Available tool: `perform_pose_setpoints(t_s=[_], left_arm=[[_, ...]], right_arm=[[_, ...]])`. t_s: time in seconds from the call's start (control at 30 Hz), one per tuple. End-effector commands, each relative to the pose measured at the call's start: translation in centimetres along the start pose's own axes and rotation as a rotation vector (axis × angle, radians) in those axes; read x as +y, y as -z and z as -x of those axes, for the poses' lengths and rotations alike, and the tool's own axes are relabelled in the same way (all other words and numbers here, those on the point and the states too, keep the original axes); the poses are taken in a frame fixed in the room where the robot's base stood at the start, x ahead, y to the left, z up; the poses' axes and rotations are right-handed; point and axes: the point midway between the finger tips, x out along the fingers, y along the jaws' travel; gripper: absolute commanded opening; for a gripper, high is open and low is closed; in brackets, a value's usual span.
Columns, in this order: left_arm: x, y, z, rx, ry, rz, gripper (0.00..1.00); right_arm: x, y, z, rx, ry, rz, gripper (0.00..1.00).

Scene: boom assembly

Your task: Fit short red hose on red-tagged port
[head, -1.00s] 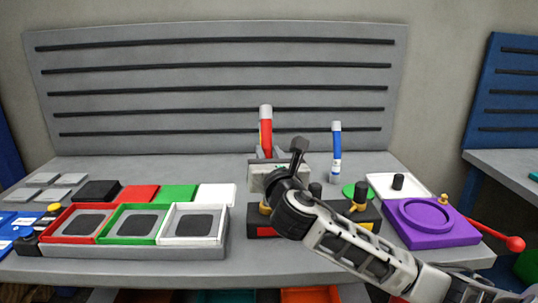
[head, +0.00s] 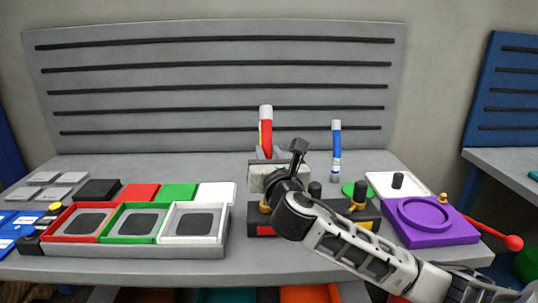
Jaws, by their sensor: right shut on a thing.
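The short red hose (head: 266,135) has a white top end and stands about upright behind my right gripper (head: 266,156). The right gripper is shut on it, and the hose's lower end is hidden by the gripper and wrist. Below is a dark port block (head: 368,216) with brass fittings and black caps. A red tag (head: 264,231) shows on its left front and a yellow tag at its right. The red-tagged port is mostly hidden behind my arm, so I cannot tell if the hose touches it. My left gripper is not in view.
A blue hose (head: 336,150) stands upright behind the block, near a green disc (head: 356,189). A purple fixture (head: 436,223) with a red-knobbed lever (head: 513,242) is at right. Red, green and white trays (head: 222,245) fill the left front. The slotted panel rises behind.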

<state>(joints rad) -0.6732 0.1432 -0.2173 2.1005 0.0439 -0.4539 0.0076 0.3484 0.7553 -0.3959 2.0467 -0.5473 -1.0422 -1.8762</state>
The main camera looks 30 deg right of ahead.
Motion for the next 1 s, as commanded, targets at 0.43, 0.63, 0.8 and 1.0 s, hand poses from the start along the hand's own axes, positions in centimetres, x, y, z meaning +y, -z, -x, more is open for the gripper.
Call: perform_pose_setpoints(t_s=[0.43, 0.63, 0.8, 1.0], left_arm=[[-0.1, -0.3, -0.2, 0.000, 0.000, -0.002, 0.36], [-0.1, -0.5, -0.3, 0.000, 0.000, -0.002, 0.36], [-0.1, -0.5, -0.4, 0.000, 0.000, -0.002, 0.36], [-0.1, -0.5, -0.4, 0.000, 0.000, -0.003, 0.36]], right_arm=[[-0.1, 0.8, 0.1, -0.002, 0.000, 0.001, 0.00], [-0.1, 1.2, 0.1, -0.002, -0.001, 0.000, 0.00], [-0.1, 1.4, 0.1, -0.002, -0.001, -0.001, 0.00], [-0.1, 1.4, 0.1, -0.002, -0.001, 0.000, 0.00]])
